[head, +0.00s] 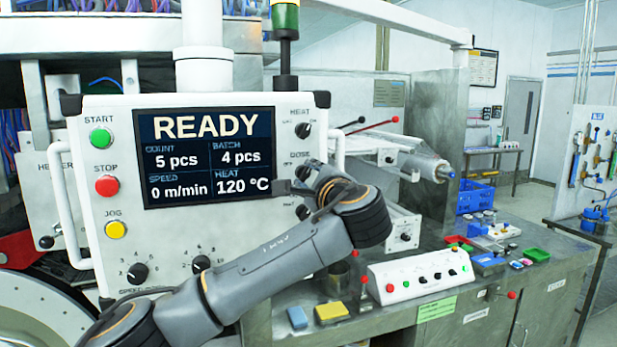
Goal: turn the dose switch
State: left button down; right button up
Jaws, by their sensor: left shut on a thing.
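The white control panel (165,250) fills the left of the head view. Its dose switch (304,172), a dark knob under the DOSE label, is at the right edge beside the screen and is partly covered by my gripper. My left gripper (292,186) is at this knob and shut on it; the wrist hides part of the contact. Which way the switch points cannot be made out. The screen (205,157) reads READY, count 5 pcs, batch 4 pcs, speed 0 m/min and heat 120 °C. My right gripper is not in view.
The heat switch (304,130) sits just above, and another dark knob (303,212) just below. A white handle (337,145) stands out at the panel's right edge. Start (101,138), stop (107,186) and jog (115,230) buttons are at left. A cluttered steel bench (400,320) is at right.

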pick_arm(q)
jog(key=shift+f, duration=0.15)
jog(key=c, duration=1)
grip_release()
jog(key=shift+d, duration=0.1)
jog(key=v, duration=1.2)
